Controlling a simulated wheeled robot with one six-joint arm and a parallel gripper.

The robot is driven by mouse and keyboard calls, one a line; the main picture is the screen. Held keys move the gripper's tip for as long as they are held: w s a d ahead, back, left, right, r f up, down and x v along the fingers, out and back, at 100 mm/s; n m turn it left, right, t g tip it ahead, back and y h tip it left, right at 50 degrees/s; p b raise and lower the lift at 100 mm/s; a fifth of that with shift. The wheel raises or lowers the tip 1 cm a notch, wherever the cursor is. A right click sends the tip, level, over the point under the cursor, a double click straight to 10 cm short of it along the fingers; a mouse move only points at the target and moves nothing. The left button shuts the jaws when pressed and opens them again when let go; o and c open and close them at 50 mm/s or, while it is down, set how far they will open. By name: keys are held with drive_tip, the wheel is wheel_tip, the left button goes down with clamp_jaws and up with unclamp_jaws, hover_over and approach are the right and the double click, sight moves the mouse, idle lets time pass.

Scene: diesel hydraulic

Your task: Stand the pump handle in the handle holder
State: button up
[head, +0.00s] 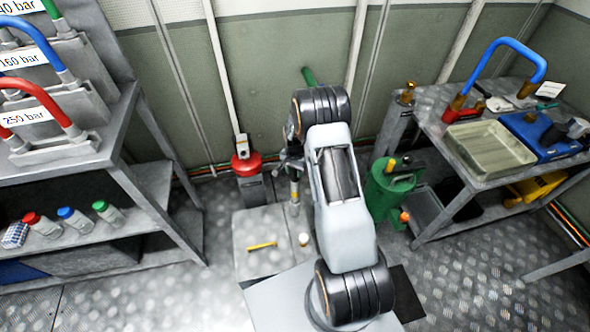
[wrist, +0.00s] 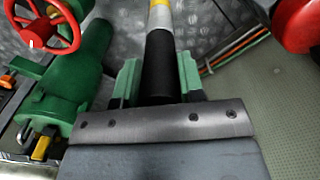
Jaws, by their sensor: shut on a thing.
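My gripper (wrist: 158,88) is shut on the pump handle (wrist: 160,62) in the wrist view. The handle has a black grip between the green fingers, then a grey rod and a yellow band running out past the top edge. Its far end is out of the picture. In the head view my gripper is mostly hidden behind my arm. A thin grey upright piece (head: 294,192) shows below the wrist there; I cannot tell if it is the handle. I cannot make out the handle holder for sure in either view.
A green pump body (head: 390,190) stands right of my arm; a red wheel (wrist: 45,28) shows at left in the wrist view. A red-topped canister (head: 246,166) stands left, near the wall. A floor plate (head: 262,265) bears a yellow bar (head: 262,246). Shelving left and bench right flank me.

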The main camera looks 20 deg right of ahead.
drive_tip(key=shift+f, duration=0.15)
drive_tip(key=o, duration=1.1)
wheel_tip(320, 180, up, 14)
drive_tip(key=shift+f+p, duration=0.1)
drive_tip(key=shift+p, duration=0.85)
